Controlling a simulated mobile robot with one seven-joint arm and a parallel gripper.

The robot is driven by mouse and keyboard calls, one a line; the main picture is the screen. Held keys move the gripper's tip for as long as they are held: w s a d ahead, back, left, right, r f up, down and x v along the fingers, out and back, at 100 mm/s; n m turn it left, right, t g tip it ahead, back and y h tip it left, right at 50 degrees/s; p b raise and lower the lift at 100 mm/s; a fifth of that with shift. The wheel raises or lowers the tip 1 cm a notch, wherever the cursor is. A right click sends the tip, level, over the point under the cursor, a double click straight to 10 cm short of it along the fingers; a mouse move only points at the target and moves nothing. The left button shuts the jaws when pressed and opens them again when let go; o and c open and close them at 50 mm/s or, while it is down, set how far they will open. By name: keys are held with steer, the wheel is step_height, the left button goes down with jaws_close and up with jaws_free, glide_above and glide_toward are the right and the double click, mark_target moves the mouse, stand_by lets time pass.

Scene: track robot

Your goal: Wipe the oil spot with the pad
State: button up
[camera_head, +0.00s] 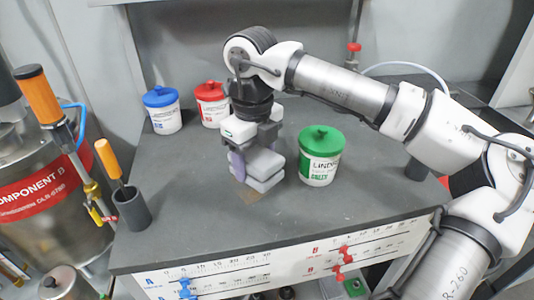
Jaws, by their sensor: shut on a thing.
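My gripper (257,172) points down over the middle of the grey worktop (370,200). Its light grey jaws are shut on the pad (237,168), which shows as a lavender piece at their left side. The jaws hide much of the pad. The oil spot (251,196) is a faint brownish patch on the worktop, just below and in front of the jaws. Part of it may be hidden under them. I cannot tell whether the pad touches the worktop.
A green-lidded tub (320,157) stands close to the right of my gripper. A blue-lidded tub (162,110) and a red-lidded tub (211,104) stand behind left. A dark cup (132,208) with an orange-handled tool (108,158) stands at the left edge. The front worktop is clear.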

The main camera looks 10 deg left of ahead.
steer(key=shift+s+d+f+n, duration=0.1)
steer(key=shift+f+n, duration=0.1)
steer(key=shift+n, duration=0.3)
